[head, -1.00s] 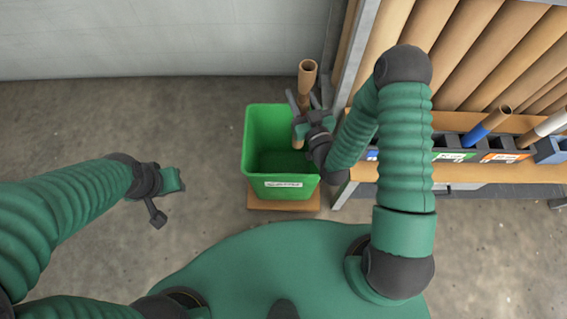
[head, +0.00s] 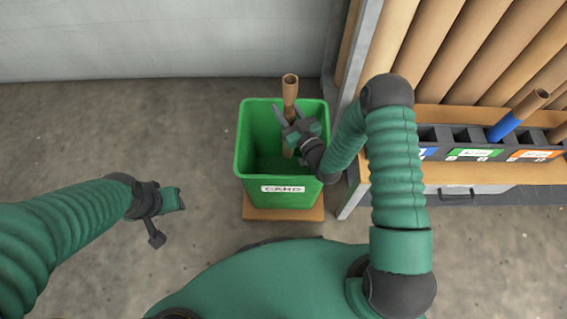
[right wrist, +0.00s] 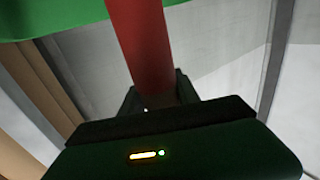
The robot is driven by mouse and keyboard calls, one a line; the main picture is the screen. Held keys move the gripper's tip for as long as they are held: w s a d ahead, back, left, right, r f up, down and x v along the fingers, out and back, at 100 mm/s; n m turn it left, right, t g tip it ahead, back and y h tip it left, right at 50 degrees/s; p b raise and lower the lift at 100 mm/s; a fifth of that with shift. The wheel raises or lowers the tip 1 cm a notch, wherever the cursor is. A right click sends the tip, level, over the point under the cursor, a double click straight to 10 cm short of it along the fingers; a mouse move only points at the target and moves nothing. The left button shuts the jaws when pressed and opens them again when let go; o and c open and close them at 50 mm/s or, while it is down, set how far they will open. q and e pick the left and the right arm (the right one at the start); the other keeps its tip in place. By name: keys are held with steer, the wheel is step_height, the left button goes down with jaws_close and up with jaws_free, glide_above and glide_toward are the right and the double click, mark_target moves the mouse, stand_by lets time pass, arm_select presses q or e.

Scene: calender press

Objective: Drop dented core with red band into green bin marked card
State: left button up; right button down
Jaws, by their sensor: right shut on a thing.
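My right gripper (head: 294,130) is shut on a brown cardboard core (head: 290,88) over the green bin. The core stands roughly upright, with its open top end above the bin's far rim and its lower part showing against the bin's inside. In the right wrist view the core's red band (right wrist: 140,40) fills the part above the jaws. I cannot make out a dent. The green bin (head: 255,190) has a white label reading CARD on its front and looks empty where I see inside. My left gripper (head: 168,217) is open and empty, left of the bin.
The bin stands on a brown wooden base (head: 270,213). To the right, a wooden shelf (head: 450,180) carries a dark slotted rack (head: 470,137) with a blue-banded core (head: 505,127). Large brown rolls lean behind. The floor left of the bin is clear.

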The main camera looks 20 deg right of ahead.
steer(key=c, duration=0.8)
jaws_free()
steer(key=p+v, duration=0.4)
steer(key=v, duration=1.2)
steer(key=shift+s+d+f, duration=0.1)
steer(key=shift+s, duration=0.3)
steer(key=shift+w, duration=0.1)
